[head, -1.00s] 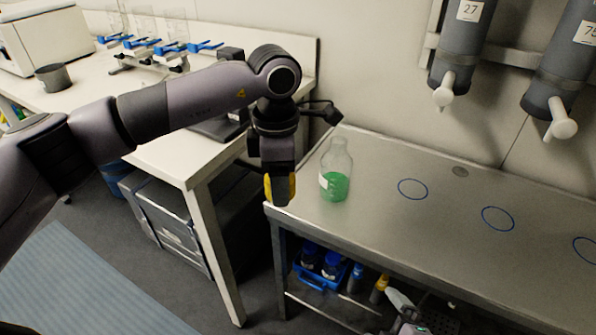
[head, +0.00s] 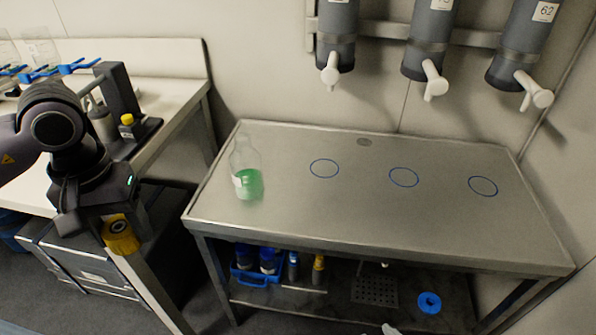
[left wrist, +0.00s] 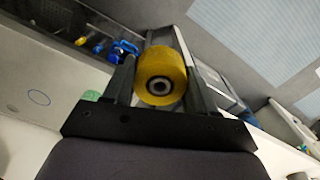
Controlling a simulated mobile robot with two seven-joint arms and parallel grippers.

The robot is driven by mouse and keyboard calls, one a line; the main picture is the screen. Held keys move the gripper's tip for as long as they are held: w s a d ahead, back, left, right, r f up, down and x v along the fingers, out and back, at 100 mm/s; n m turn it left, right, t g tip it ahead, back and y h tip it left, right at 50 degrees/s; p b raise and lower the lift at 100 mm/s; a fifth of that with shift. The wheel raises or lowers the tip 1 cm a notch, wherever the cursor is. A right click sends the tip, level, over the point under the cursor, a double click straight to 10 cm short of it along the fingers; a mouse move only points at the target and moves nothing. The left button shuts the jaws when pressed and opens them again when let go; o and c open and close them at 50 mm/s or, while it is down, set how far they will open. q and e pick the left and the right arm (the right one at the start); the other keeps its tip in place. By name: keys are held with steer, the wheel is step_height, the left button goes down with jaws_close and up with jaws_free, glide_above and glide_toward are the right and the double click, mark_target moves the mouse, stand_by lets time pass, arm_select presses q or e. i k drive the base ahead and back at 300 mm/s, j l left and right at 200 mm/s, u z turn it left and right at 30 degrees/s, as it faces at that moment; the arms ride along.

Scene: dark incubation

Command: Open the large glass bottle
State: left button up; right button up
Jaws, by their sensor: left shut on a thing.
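The large glass bottle (head: 246,172) stands upright on the steel table, clear glass with green liquid and a white label. Its neck looks bare, with no cap seen on it. My left gripper (head: 121,243) is left of the bottle and apart from it, beyond the table's left edge. It is shut on a yellow cap (head: 122,237), a round yellow piece with a dark ringed centre, which also shows between the fingers in the left wrist view (left wrist: 161,77). My right gripper is not clearly seen; only a pale bit of an arm shows at the bottom edge of the head view.
The steel table (head: 330,225) has several blue circles and free room right of the bottle. Grey dispensers (head: 430,40) with white taps hang above it. A blue rack (head: 258,278) and a blue ring (head: 429,302) are on the lower shelf. A white bench (head: 185,95) stands at left.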

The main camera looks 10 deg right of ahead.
mark_target(245, 163)
steer(key=i+l+z, duration=0.2)
steer(key=l+z, duration=0.15)
steer(key=i+l+z, duration=0.2)
steer(key=z, duration=0.15)
steer(key=i+l+z, duration=0.4)
steer(key=k+j, duration=0.05)
steer(key=k, duration=0.05)
